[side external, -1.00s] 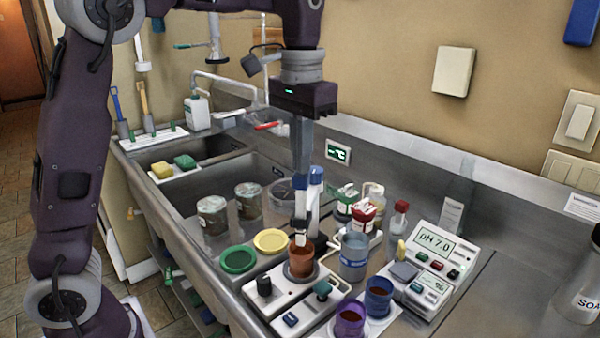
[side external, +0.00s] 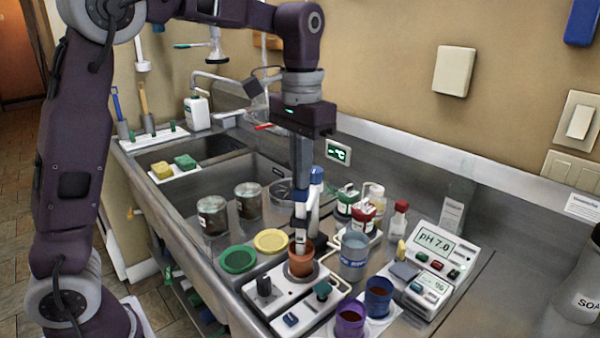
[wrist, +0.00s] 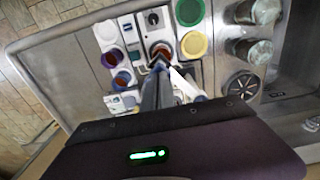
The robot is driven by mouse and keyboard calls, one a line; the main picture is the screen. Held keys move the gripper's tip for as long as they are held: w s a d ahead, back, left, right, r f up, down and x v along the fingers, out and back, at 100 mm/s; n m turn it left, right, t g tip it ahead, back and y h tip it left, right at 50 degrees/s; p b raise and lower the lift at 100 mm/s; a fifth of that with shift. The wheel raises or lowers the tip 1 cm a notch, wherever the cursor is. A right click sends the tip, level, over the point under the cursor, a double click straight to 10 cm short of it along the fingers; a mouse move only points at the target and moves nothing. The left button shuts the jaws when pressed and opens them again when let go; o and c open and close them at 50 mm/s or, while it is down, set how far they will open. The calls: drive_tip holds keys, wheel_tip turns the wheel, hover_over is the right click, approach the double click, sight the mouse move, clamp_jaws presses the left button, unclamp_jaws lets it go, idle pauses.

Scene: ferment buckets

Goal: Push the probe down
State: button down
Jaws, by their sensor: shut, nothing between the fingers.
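The probe (side external: 301,243) is a slim upright piece with a dark top and a pale lower body. Its lower end is inside a reddish-brown cup (side external: 300,265), which sits on a white bench unit (side external: 283,290). My gripper (side external: 301,208) is shut, pointing straight down directly over the probe, with its tips at or very near the probe's top. Contact is hard to tell. In the wrist view the gripper's fingers (wrist: 158,70) reach to the edge of the cup (wrist: 161,50) and hide most of the probe. Blue-topped white tubes (side external: 316,178) stand close behind the fingers.
A green lid (side external: 238,259) and a yellow lid (side external: 271,241) lie left of the cup. A blue-grey beaker (side external: 353,255), a purple cup (side external: 350,318) and a blue cup (side external: 378,296) stand to the right. A pH meter (side external: 428,262) is farther right.

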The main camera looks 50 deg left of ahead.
drive_tip(key=shift+f, duration=1.4)
drive_tip(key=shift+r, duration=2.5)
